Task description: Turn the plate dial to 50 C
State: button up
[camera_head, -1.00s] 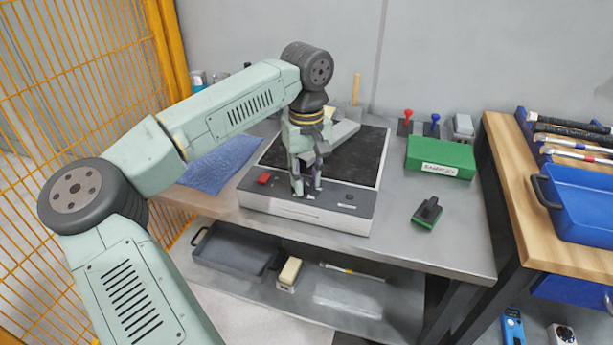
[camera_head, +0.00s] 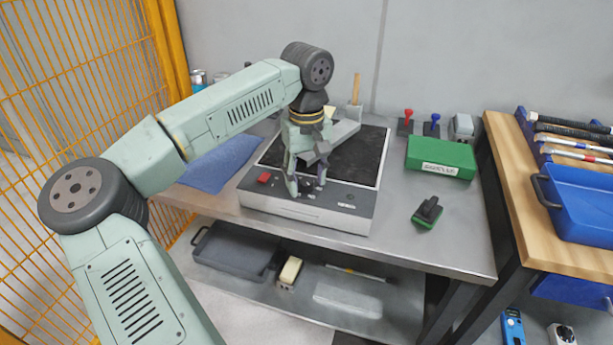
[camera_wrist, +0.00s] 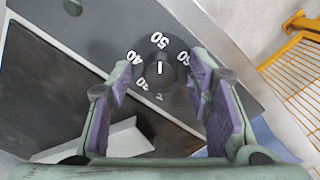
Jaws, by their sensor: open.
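The hot plate (camera_head: 290,208) is a grey and white box with a black top, on the metal bench. Its dial (camera_wrist: 160,71) is a dark round knob with a white line, seen in the wrist view. The line points up in that view, towards the printed 50, between 40 and 60. My gripper (camera_head: 307,186) is open above the front panel. In the wrist view its two purple-padded fingers (camera_wrist: 161,88) stand on either side of the dial, with a clear gap on each side.
A red switch (camera_head: 264,179) is on the panel's left. A green box (camera_head: 440,158) and a green-based black block (camera_head: 427,214) lie to the right. A blue cloth (camera_head: 220,165) lies to the left. The bench front right is clear.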

aim_at(306, 181)
jog(key=shift+r, duration=0.1)
notch_tip(306, 181, up, 12)
dwell(0.4)
